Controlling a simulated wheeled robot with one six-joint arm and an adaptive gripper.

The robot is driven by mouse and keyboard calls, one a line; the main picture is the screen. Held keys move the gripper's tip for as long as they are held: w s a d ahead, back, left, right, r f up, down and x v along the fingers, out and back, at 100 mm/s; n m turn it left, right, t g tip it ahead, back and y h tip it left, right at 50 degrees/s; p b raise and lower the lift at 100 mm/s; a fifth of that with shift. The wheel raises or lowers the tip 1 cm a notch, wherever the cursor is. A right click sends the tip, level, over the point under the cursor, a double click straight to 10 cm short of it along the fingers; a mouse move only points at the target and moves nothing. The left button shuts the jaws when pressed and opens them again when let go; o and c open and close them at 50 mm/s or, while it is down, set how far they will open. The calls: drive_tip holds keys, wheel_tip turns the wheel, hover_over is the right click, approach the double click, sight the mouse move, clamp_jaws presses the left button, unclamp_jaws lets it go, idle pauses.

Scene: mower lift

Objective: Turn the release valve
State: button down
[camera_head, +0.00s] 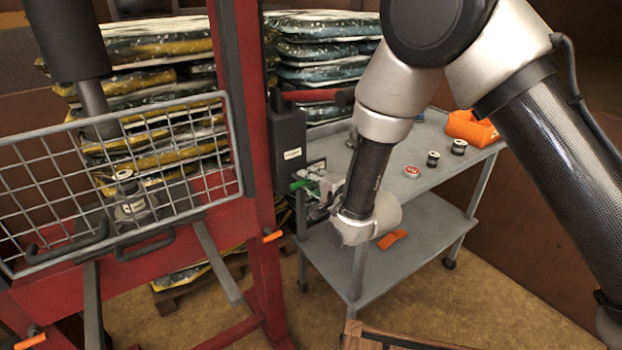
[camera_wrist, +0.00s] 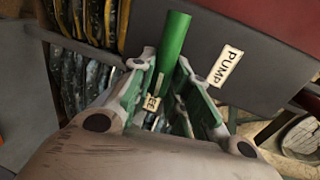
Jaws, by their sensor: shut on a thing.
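The release valve shows as a green bar (camera_head: 298,184) on the lower part of the dark pump box (camera_head: 286,140), at the red press frame. In the wrist view the green bar (camera_wrist: 174,38) runs up between the two fingers. My gripper (camera_head: 318,186) reaches in from the right, and in the wrist view my gripper (camera_wrist: 166,72) is shut on the green bar. A small label (camera_wrist: 152,103) ending in "EE" shows between the fingers, partly hidden. A "PUMP" label (camera_wrist: 226,66) is on the grey box face to the right.
The red press frame (camera_head: 245,120) with a wire mesh guard (camera_head: 120,180) stands at left. A grey cart (camera_head: 425,165) stands behind my arm, with small cans and an orange item (camera_head: 470,128) on top. Stacked bags (camera_head: 325,50) stand behind.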

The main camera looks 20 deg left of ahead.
drive_tip(key=shift+f, duration=0.15)
drive_tip(key=c, duration=1.3)
unclamp_jaws()
drive_tip(key=shift+c, duration=0.2)
drive_tip(key=shift+s+d, duration=0.1)
drive_tip(key=v, duration=1.1)
drive_tip(key=shift+s+d+r, duration=0.2)
drive_tip(key=shift+d+r, duration=0.05)
drive_tip(key=shift+d, duration=0.05)
